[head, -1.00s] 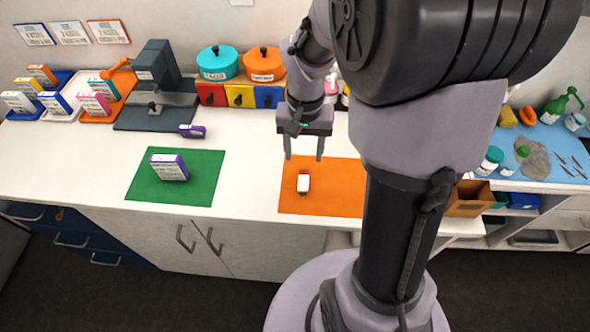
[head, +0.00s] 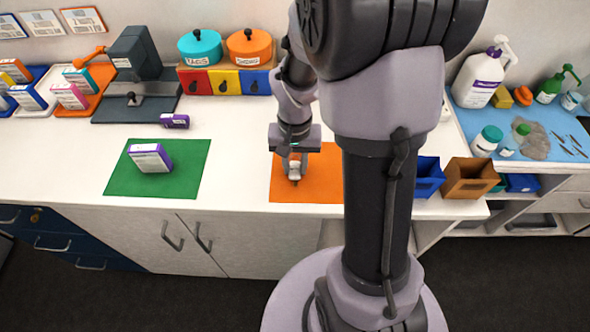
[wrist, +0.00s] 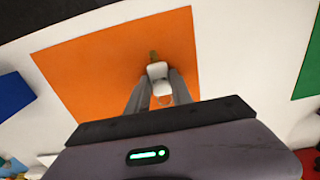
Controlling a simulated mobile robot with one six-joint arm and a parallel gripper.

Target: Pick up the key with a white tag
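The key with a white tag lies on the orange mat (head: 318,190). Its white tag (wrist: 158,71) is clear in the wrist view, with the small brass key (wrist: 153,55) beyond it and a thin ring on the near side. In the head view the tag (head: 294,169) is partly covered by the fingers. My gripper (head: 294,178) points down over the mat. Its two fingers are drawn in on both sides of the tag and appear to touch it. I see no clear gap between the tag and the mat.
A green mat (head: 190,180) with a white and purple box (head: 150,158) lies to the left. Blue (head: 428,178) and brown bins (head: 470,178) stand right of my arm. The counter between the mats is clear.

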